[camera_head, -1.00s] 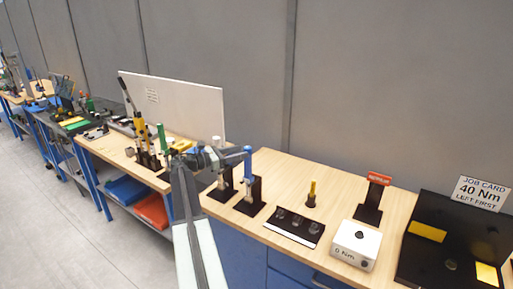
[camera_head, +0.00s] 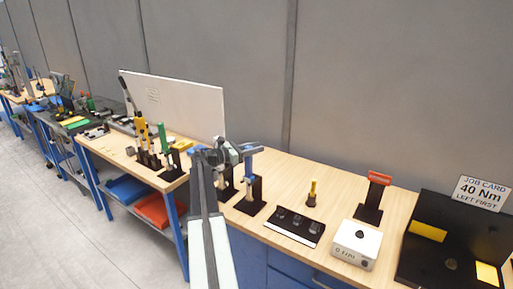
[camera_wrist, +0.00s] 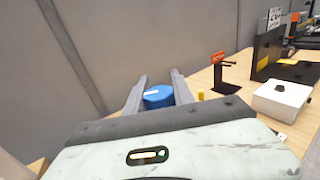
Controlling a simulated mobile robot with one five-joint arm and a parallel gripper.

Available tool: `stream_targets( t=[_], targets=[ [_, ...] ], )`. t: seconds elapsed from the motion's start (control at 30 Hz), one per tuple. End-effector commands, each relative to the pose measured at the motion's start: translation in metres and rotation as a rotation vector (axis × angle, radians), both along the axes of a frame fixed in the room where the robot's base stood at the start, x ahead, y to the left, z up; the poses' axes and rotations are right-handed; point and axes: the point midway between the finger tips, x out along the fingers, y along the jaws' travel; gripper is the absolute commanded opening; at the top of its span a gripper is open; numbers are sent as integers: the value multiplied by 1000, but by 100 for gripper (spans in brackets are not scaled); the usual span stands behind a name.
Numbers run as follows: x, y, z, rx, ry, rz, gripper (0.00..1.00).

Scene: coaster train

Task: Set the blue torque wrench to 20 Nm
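The blue torque wrench (camera_head: 249,170) stands upright in a black stand (camera_head: 249,205) on the wooden bench. My gripper (camera_head: 244,151) is at the height of its blue top, and the arm hides part of that area in the head view. In the wrist view the round blue top (camera_wrist: 158,97) sits between the two fingers of my gripper (camera_wrist: 159,82). The fingers are apart, one on each side of it; whether they touch it I cannot tell. The scale on the wrench is not readable.
A white box reading about 0 Nm (camera_head: 355,245) and a black tray of sockets (camera_head: 295,226) are to the right. A red-topped stand (camera_head: 371,196) and a 40 Nm job card (camera_head: 481,193) stand beyond. Green and yellow wrenches (camera_head: 150,145) are to the left.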

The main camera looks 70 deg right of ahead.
Motion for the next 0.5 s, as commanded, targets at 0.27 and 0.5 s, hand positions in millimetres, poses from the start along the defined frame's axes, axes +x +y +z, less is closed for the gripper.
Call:
stream_targets(
  t=[0.27, 0.5],
  targets=[
    [-1, -3, 0, 1, -1, 8, 0],
    [0, 0, 0, 1, -1, 35, 0]
  ],
)
